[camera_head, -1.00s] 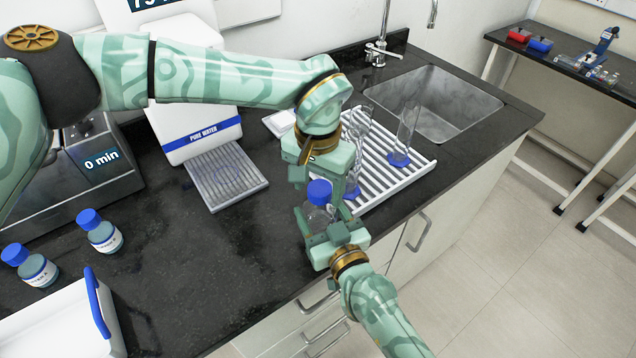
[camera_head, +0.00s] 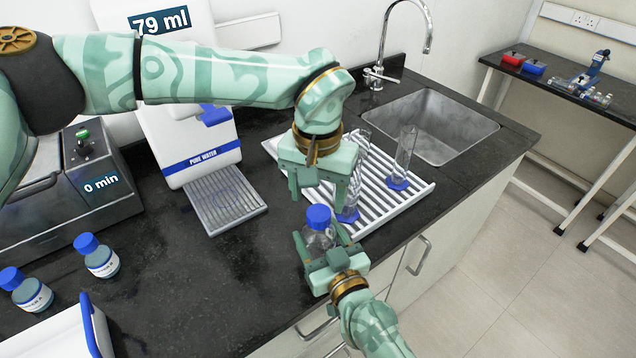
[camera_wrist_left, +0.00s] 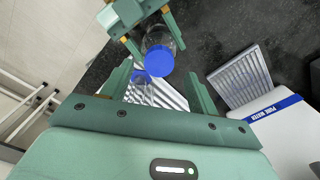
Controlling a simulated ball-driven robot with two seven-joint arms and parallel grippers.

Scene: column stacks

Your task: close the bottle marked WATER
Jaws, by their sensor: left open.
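A clear bottle (camera_head: 321,240) stands upright in my right gripper (camera_head: 326,246), whose fingers are around its body. A blue cap (camera_head: 318,216) sits on its top. No lettering on this bottle is readable, so I cannot tell its mark. My left gripper (camera_head: 322,196) is open and empty, pointing down just above the cap and apart from it. In the left wrist view, the blue cap (camera_wrist_left: 159,61) shows just beyond the open fingers, with the clear bottle (camera_wrist_left: 160,36) behind it and the right gripper (camera_wrist_left: 130,18) on it.
A white drying rack (camera_head: 395,205) with glass cylinders (camera_head: 405,155) stands close behind, beside the sink (camera_head: 440,125). A water dispenser (camera_head: 190,150) is at left. Two labelled, blue-capped bottles (camera_head: 103,262) (camera_head: 34,294) stand at far left.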

